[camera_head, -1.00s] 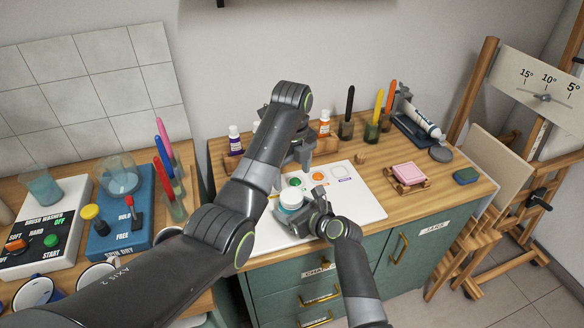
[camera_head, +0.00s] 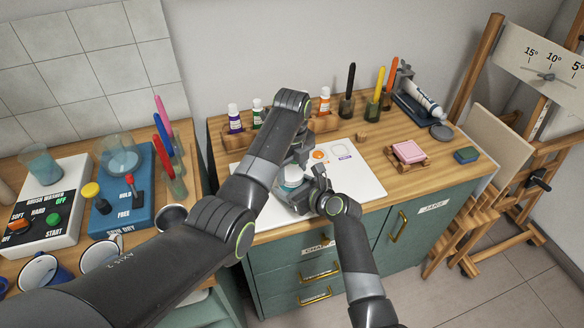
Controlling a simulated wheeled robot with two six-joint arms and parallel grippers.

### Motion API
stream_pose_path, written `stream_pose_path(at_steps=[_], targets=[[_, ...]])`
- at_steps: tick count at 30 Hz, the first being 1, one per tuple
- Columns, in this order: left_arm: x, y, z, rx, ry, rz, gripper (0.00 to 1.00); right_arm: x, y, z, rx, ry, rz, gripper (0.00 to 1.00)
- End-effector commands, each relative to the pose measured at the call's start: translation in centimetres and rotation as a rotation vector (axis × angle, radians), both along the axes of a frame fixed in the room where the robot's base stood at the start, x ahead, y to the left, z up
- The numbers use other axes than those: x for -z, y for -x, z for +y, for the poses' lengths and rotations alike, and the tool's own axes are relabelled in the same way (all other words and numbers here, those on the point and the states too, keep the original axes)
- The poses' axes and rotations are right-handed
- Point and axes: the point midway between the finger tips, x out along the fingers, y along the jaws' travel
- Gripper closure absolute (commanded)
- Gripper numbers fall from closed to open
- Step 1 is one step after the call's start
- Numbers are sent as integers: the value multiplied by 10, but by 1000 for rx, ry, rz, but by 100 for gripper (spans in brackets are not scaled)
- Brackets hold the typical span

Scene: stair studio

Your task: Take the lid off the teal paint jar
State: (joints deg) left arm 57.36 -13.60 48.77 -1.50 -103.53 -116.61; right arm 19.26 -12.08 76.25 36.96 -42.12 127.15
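The teal paint jar (camera_head: 292,184) with its pale lid (camera_head: 293,172) stands on the white sheet (camera_head: 368,185) on the cabinet top. My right gripper (camera_head: 296,192) is low around the jar, its fingers close against the sides. My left gripper (camera_head: 297,158) points down just above the lid, apart from it or touching, I cannot tell which. Its fingertips are mostly hidden by my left arm, so its opening does not show. My arms cover part of the jar.
Paint bottles, purple (camera_head: 234,119), green (camera_head: 257,113) and orange (camera_head: 324,101), stand in a rack behind. A pink block (camera_head: 408,151) on a wooden holder and a blue-green sponge (camera_head: 466,155) lie to the right. The brush washer (camera_head: 45,220) is on the left bench.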

Motion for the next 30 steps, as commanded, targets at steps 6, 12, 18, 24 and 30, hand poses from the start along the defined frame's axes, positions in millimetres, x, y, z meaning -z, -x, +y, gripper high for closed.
stream_pose_path(at_steps=[6, 12, 18, 24, 30], targets=[[0, 0, 0, 0, 1, -1, 73, 0, 0, 0, 0, 1, -1, 100], [-1, 0, 0, -95, 1, -1, 73, 0, 0, 0, 0, 0, 0, 100], [-1, -1, 0, -409, 2, -2, 73, 0, 0, 0, 0, 1, -1, 100], [-1, -1, -1, -715, 1, -2, 73, 0, 0, 0, -1, 0, 0, 100], [-2, -1, -1, -873, 2, -3, 73, 0, 0, 0, -1, 0, 0, 100]])
